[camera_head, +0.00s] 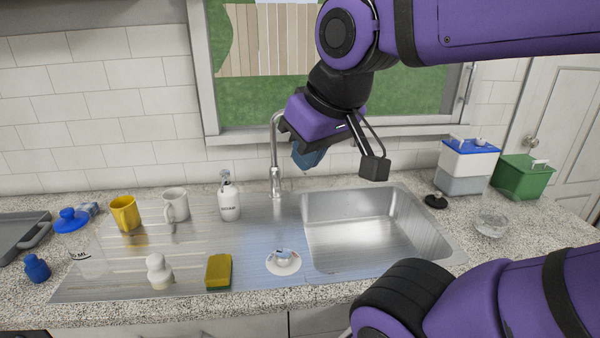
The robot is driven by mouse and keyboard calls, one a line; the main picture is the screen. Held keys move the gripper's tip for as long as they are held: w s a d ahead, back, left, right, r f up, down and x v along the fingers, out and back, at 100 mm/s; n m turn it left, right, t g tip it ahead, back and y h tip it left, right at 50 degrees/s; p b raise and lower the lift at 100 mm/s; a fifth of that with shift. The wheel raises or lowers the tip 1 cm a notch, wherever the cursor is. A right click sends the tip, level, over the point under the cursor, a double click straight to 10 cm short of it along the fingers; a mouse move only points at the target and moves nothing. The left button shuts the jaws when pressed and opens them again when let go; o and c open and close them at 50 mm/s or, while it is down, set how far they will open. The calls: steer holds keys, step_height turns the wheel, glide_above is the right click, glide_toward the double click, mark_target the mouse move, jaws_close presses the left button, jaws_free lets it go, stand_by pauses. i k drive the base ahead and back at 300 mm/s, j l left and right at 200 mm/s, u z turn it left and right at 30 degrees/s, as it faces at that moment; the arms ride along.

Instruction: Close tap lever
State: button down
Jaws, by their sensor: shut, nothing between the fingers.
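The chrome tap (274,155) stands at the back edge of the steel sink, with a tall upright neck that curves over at the top. My gripper (307,160) is shut, points down, and hangs in front of and just right of the tap neck, above the back of the basin. It covers the end of the spout. I cannot make out the tap lever clearly, nor tell whether my gripper touches the tap. The sink basin (365,243) lies below and looks empty. I cannot see clear running water.
On the drainboard stand a soap bottle (229,199), a white mug (176,206), a yellow mug (124,213), a white bottle (159,271), a sponge (218,272) and a small dish (283,262). Right of the basin are a black plug (436,201), a glass bowl (490,222) and two bins (467,166).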

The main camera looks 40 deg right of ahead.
mark_target(276, 179)
steer(key=i+z, duration=0.1)
steer(key=z, duration=0.25)
steer(key=i+j+z, duration=0.1)
steer(key=z, duration=0.3)
